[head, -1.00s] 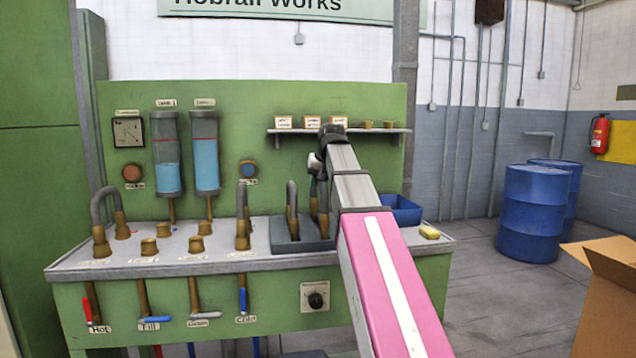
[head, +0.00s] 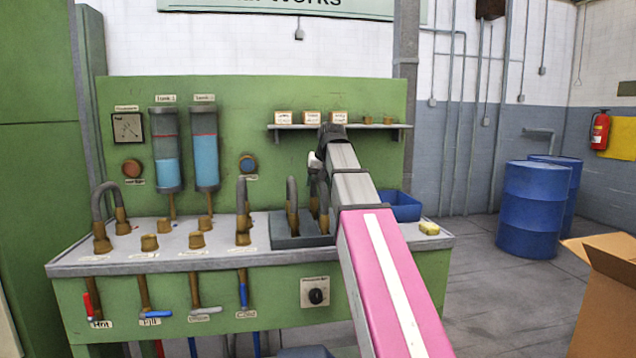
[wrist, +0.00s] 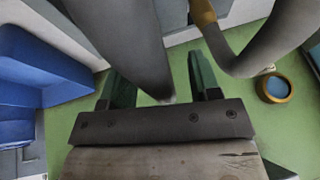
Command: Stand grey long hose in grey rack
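A grey rack (head: 284,241) sits on the bench top. A grey hose with brass ends (head: 292,208) stands upright at its left. Another grey hose (head: 323,201) stands upright at its right, partly hidden by my gripper. A second curved grey hose (wrist: 270,45) lies to the right, apart from the fingers.
A bent hose (head: 97,205) and an upright hose (head: 242,205) stand on brass fittings to the left. Short brass fittings (head: 196,240) dot the bench. A blue bin (head: 402,208) is right of the rack. A shelf (head: 350,127) sits behind my gripper.

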